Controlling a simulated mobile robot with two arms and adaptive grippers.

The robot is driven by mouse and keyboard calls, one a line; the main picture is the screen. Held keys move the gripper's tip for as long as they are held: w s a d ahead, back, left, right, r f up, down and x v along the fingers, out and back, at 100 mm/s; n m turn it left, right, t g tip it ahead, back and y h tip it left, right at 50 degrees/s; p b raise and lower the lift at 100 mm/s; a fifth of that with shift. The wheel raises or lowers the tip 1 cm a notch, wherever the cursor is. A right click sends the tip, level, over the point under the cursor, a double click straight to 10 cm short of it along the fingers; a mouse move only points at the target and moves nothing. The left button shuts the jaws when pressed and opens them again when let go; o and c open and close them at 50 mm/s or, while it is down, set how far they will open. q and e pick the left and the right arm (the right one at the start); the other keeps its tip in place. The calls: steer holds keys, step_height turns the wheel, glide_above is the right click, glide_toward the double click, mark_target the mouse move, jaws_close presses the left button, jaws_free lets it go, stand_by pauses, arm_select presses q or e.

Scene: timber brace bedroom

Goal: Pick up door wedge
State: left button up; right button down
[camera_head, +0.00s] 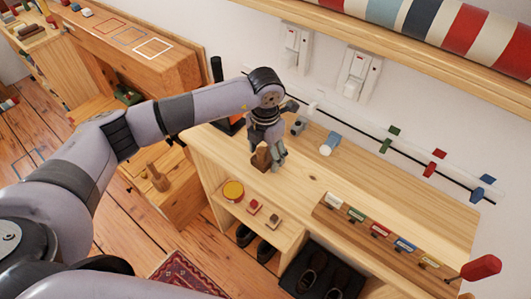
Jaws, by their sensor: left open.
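A small brown wooden piece that looks like the door wedge (260,159) sits on the light wooden bench top (345,177), near its front edge. My left gripper (269,155) points down right at it, with its fingers open. One finger shows on the right side of the wedge; the arm and gripper hide part of the rest. I cannot tell whether the fingers touch it. My right gripper is not in view.
A blue-white cylinder (330,143) and a grey item (298,125) stand behind the gripper. A rail with coloured clips runs along the wall. A rack of coloured tags (380,231) stands at the right front. Below are shelves with a yellow-topped tin (233,190) and shoes.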

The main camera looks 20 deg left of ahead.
arm_select(q)
steer(key=shift+f, duration=0.15)
steer(key=c, duration=1.3)
